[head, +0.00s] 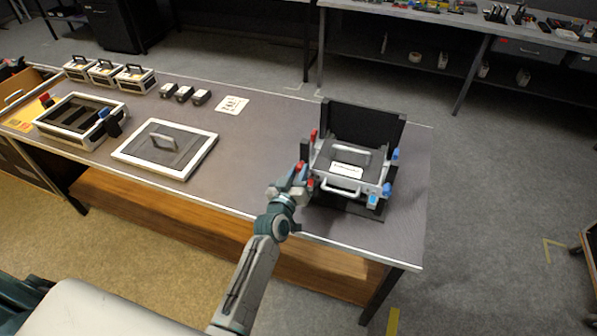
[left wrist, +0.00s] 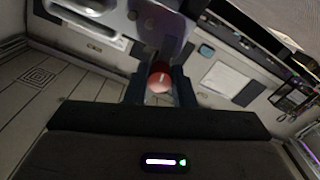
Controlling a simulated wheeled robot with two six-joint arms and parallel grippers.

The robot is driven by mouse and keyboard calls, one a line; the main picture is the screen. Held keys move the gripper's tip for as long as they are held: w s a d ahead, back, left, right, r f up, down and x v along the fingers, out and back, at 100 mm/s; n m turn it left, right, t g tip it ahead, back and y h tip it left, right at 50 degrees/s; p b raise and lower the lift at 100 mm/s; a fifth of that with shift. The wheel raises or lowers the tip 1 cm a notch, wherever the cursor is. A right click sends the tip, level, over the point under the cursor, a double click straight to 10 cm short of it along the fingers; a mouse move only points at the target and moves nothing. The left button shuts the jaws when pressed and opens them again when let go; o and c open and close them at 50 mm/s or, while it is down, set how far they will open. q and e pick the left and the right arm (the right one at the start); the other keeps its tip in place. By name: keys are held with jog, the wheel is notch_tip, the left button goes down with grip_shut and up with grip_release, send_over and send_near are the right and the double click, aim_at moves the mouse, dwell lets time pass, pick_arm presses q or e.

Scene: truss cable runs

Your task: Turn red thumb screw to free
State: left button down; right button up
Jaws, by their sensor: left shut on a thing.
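A grey boxed unit with a handled lid (head: 346,166) sits in a black stand (head: 362,120) at the right end of the table. It has red screws on its left side and blue ones on its right. My left gripper (head: 296,187) is at the unit's front left corner, beside the red parts. In the left wrist view a round red thumb screw (left wrist: 160,78) sits between the two dark fingers of my left gripper (left wrist: 160,88), which are shut on it. Whether the screw has turned cannot be told. My right gripper is not in view.
On the table (head: 255,150) lie a white-framed panel with a handle (head: 165,149), an open white-framed box (head: 80,120), small handled cases (head: 105,72), dark blocks (head: 184,93) and a printed card (head: 232,104).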

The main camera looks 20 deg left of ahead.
pick_arm(q)
jog(key=n, duration=0.5)
jog(key=shift+p, duration=0.35)
jog(key=n, duration=0.4)
jog(key=shift+n, duration=0.4)
jog(key=n, duration=0.4)
jog(key=shift+r+p, duration=0.1)
jog(key=shift+p, duration=0.3)
jog(key=shift+n, duration=1.3)
jog(key=c, duration=1.2)
grip_release()
jog(key=shift+c, duration=0.2)
